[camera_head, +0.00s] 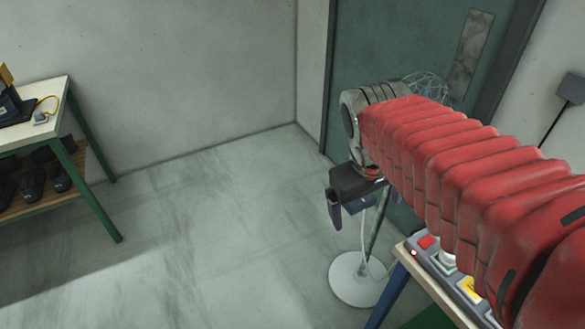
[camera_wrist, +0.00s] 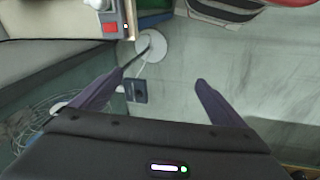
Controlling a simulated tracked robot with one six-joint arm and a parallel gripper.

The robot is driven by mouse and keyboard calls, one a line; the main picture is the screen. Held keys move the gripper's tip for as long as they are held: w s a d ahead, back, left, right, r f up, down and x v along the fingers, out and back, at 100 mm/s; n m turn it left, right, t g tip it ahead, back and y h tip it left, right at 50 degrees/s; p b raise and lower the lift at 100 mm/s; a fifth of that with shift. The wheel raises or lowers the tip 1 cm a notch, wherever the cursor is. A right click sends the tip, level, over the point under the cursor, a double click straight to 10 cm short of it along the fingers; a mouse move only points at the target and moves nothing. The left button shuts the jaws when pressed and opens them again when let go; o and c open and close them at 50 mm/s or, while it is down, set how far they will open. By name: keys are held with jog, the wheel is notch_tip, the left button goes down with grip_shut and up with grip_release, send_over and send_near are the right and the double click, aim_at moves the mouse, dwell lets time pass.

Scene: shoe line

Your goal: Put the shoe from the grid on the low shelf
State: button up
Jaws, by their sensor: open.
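My gripper (camera_head: 335,212) hangs in the air in front of the green door, left of a thin stand. In the wrist view my gripper (camera_wrist: 158,82) has its two dark fingers spread wide with nothing between them. A low wooden shelf (camera_head: 92,170) runs under the table at the left edge of the head view, far from my gripper. Several dark shoes (camera_head: 60,178) sit on it, partly cut off by the frame edge. No grid, and no shoe on one, shows in either view.
A stand with a round white base (camera_head: 357,282) is close to my gripper. A bench with a control box (camera_head: 445,262) is at the lower right. The table (camera_head: 45,90) on the left has green legs. The floor between (camera_head: 220,230) is clear.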

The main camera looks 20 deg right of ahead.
jog(key=s+a+t+y, duration=0.2)
jog(key=s+a+t, duration=0.1)
jog(key=a, duration=0.7)
jog(key=shift+s+a+m+t+y, duration=0.2)
jog(key=shift+a+m+t+y, duration=0.1)
jog(key=shift+m, duration=0.1)
jog(key=shift+o, duration=0.4)
jog(key=shift+d, duration=0.15)
